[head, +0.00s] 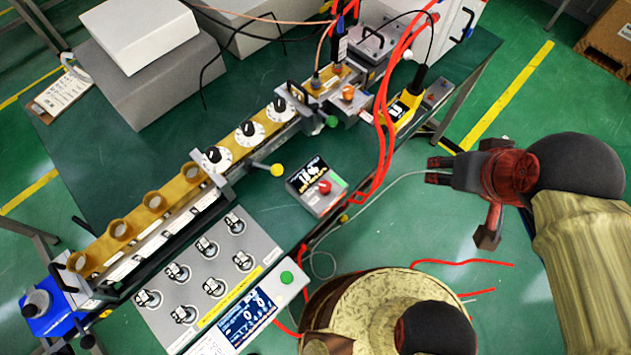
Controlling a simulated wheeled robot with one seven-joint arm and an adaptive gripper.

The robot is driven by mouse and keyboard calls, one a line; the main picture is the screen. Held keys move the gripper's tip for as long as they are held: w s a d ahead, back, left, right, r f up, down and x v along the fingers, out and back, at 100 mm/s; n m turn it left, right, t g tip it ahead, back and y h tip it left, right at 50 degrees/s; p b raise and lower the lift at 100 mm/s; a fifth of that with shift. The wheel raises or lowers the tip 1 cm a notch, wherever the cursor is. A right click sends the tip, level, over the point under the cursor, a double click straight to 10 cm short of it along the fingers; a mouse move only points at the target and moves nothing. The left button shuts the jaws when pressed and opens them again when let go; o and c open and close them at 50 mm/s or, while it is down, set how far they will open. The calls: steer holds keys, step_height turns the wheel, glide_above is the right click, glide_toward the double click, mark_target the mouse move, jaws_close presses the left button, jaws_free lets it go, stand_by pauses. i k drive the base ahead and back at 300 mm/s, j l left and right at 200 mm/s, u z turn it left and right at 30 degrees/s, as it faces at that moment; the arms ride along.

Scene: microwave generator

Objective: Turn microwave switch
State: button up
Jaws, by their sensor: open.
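The microwave bench (180,195), a long brass-coloured waveguide line on a rail, runs diagonally across the green table. Several black-and-white dials (250,133) sit on its upper part. A grey switch panel (205,275) with several metal-and-black switches lies below it. A small box (317,186) with a black display and a red knob stands to the right of the rail. I cannot tell which of these is the named switch. My gripper (462,204), dark with reddish parts, is at the right, beyond the table edge. It is open and empty, apart from all of these.
A display unit (250,313) with a green button lies at the table's front edge. Red cables (382,120) hang near a yellow meter (405,105). A yellow-tipped lever (277,169) sticks out from the rail. Grey boxes (165,75) fill the back left. Floor around my gripper is mostly clear.

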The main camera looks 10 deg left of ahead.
mark_target(325, 187)
steer(key=j+u, duration=0.15)
steer(key=u, duration=0.25)
steer(key=j+u, duration=0.2)
steer(key=u, duration=0.2)
